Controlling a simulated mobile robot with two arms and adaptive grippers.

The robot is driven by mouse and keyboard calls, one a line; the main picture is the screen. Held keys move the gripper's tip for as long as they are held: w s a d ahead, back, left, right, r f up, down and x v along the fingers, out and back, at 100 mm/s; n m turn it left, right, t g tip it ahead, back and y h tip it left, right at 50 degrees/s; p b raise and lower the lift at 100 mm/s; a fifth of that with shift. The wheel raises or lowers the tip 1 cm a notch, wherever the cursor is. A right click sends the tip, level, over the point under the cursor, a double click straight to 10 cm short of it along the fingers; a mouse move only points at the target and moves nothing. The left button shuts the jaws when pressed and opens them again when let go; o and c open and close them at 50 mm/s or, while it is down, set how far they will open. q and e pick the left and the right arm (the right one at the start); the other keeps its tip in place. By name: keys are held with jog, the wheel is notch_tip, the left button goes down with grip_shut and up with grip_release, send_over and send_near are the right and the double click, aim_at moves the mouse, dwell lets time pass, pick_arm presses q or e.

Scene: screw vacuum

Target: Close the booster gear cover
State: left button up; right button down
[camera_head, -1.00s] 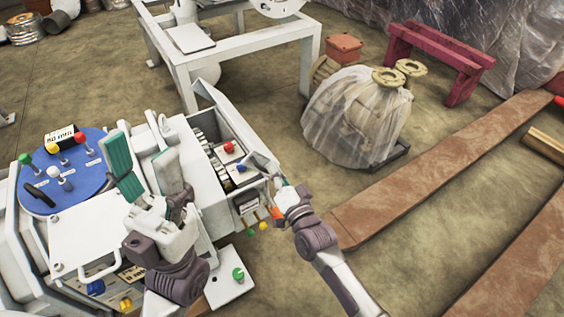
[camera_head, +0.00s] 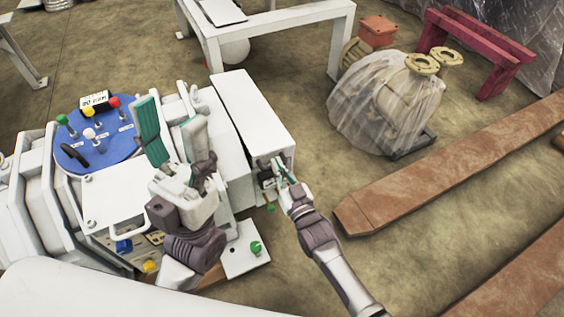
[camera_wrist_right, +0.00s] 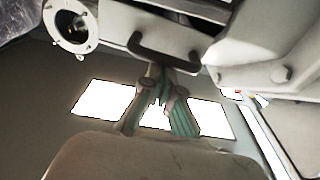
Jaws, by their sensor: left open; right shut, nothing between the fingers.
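The booster gear cover (camera_head: 252,112) is a white panel lying over the top of the white box. It hides the box's inside in the head view. My right gripper (camera_head: 281,168) is at the box's front end, just below the cover's near edge. In the right wrist view its teal fingers (camera_wrist_right: 160,80) are together, with nothing between them, just below a dark handle (camera_wrist_right: 178,45) on a white part. I cannot tell whether they touch it. My left gripper (camera_head: 172,140) is open and empty, left of the cover, with its teal fingers pointing up.
A blue panel with several coloured knobs (camera_head: 98,148) is at the left. A white frame table (camera_head: 280,22) stands behind the box. A plastic-wrapped machine (camera_head: 385,105) and a rusty beam (camera_head: 450,165) are at the right. Some floor lies clear between them and the box.

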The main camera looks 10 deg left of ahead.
jog(key=shift+s+a+f+n, duration=0.1)
jog(key=shift+s+f+n, duration=0.05)
jog(key=shift+f+n, duration=0.3)
dwell(0.4)
